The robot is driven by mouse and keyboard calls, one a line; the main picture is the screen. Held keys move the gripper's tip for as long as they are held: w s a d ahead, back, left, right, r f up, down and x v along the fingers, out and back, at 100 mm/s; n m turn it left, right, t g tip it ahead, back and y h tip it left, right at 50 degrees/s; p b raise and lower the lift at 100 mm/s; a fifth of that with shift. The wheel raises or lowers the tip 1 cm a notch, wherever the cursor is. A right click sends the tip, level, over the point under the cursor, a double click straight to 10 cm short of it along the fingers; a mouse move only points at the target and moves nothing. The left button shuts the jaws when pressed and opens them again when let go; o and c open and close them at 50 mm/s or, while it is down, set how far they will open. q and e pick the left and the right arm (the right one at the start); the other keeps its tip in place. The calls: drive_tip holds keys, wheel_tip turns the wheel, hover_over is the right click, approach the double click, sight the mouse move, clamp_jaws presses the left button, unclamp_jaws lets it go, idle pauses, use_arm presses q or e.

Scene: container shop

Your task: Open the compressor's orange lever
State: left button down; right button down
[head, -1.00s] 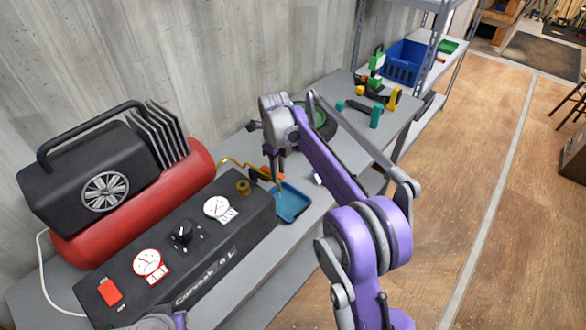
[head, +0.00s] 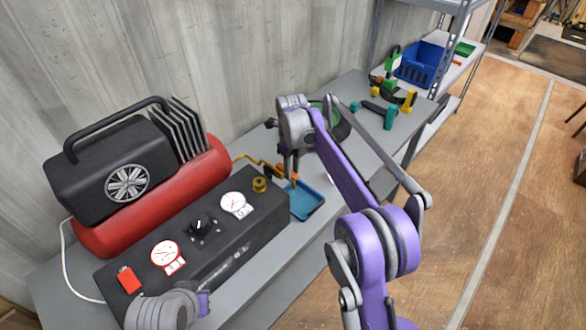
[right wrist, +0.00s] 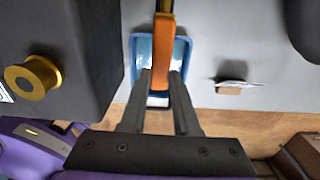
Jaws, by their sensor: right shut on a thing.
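The compressor (head: 190,240) has a red tank and a black control box, and stands on the bench at the left. A thin brass pipe (head: 245,158) runs from it to the orange lever (head: 290,174), which is partly hidden by my right gripper (head: 290,168) in the head view. In the right wrist view the orange lever (right wrist: 163,50) lies between the two fingers of my right gripper (right wrist: 162,78), which is shut on it. A blue tray (head: 306,200) lies below the lever. Part of my left arm shows at the bottom left, but its gripper does not.
A brass fitting (head: 259,184) stands on the control box near the lever. A black and green round object (head: 338,122) lies behind my right arm. Teal and yellow tools (head: 392,112) and a blue crate (head: 420,62) are farther back. Floor is clear at the right.

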drive_tip(key=c, duration=0.6)
unclamp_jaws()
drive_tip(key=shift+c, duration=0.2)
drive_tip(key=shift+r, duration=0.1)
wheel_tip(320, 180, up, 11)
drive_tip(key=p, duration=0.1)
drive_tip(key=shift+f, duration=0.2)
